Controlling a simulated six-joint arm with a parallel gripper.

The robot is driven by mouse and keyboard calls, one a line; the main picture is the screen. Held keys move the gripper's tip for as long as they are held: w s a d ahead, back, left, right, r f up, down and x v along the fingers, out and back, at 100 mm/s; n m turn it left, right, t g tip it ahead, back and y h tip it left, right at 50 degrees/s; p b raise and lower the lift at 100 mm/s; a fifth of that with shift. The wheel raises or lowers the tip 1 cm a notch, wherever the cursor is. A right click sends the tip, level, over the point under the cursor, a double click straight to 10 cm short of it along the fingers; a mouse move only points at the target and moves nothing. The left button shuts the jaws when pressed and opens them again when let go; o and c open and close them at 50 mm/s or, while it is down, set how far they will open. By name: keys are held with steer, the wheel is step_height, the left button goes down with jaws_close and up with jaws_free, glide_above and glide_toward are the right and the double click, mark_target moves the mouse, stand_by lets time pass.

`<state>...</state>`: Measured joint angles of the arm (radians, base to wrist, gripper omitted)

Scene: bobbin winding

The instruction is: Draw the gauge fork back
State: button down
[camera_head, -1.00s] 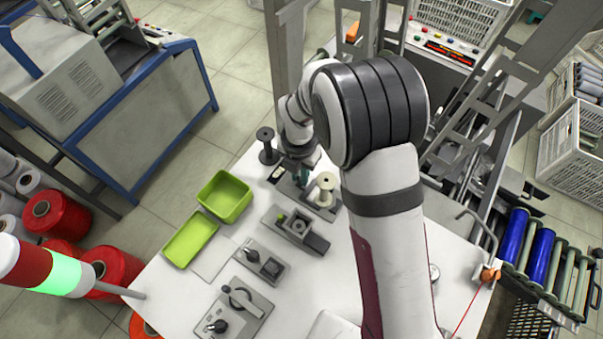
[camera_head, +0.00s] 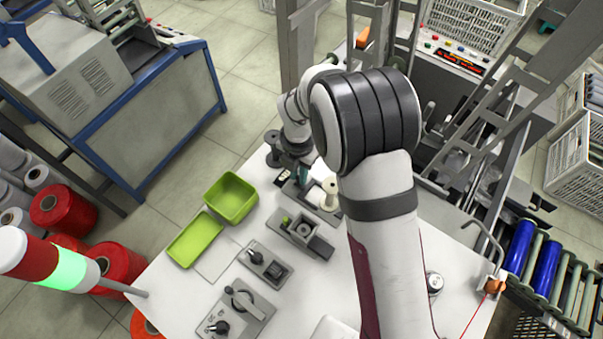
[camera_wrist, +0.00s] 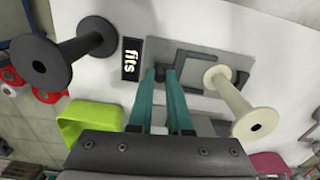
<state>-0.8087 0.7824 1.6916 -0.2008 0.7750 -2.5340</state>
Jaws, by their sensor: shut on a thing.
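My gripper (camera_head: 303,178) reaches down over the grey gauge stand at the back of the table. In the wrist view its two teal fingers (camera_wrist: 161,76) are close together, shut on the near end of the gauge fork. The dark grey fork (camera_wrist: 194,54) appears to lie flat on the stand plate (camera_wrist: 202,101), its open side towards the cream bobbin; the grasped part is mostly hidden between the fingers. The cream bobbin (camera_wrist: 233,104) stands right of the fingers, apart from them, and also shows in the head view (camera_head: 329,190).
A dark bobbin (camera_wrist: 70,50) stands left of my fingers, beside a black "fits" label (camera_wrist: 131,58). A green bin (camera_head: 231,197) and green tray (camera_head: 195,239) lie at the table's left. A small grey fixture (camera_head: 300,231) sits in front of the stand.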

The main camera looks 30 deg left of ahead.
stand_by(0.3)
steer(key=shift+a, duration=0.75)
steer(key=c, duration=0.9)
jaws_free()
steer(key=shift+r, duration=3.5)
